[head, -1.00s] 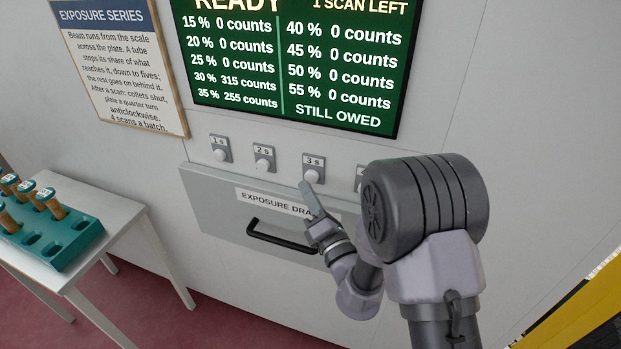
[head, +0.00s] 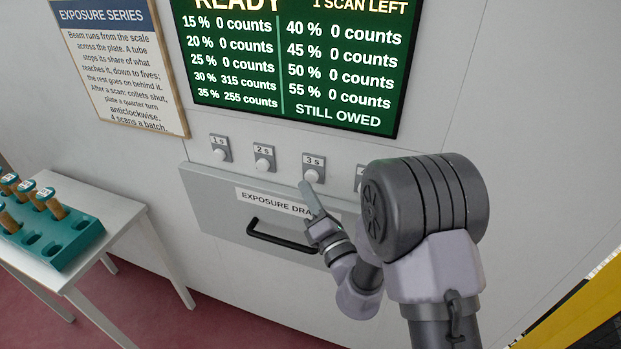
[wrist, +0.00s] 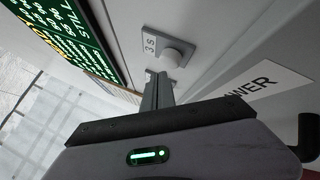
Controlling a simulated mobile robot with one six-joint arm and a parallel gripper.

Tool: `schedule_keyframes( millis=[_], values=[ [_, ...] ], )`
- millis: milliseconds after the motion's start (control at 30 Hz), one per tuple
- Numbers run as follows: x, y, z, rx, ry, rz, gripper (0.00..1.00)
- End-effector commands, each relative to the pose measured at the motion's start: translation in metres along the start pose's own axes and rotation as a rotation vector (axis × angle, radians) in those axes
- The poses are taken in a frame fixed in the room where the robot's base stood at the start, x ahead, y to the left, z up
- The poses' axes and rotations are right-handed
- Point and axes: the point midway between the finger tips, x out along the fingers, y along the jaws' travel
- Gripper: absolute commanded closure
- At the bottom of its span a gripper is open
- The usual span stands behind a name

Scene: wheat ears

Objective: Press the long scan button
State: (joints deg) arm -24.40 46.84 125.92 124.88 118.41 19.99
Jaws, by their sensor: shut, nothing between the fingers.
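In the wrist view the closed fingers (wrist: 157,92) point at the 3 s button (wrist: 171,57), with the tip close beneath the knob. I cannot tell whether they touch.
A grey exposure drawer (head: 215,210) with a black handle (head: 280,238) is closed below the buttons. A green screen (head: 290,65) above reads READY, 1 SCAN LEFT.

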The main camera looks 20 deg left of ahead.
Motion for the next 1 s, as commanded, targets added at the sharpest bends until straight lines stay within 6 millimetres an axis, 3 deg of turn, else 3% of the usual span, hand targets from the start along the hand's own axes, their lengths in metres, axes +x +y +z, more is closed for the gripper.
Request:
schedule_keyframes(
  millis=[1000],
  values=[
    [0.0060,-0.0043,0.0044,0.000,0.000,0.000,1.00]
  ],
)
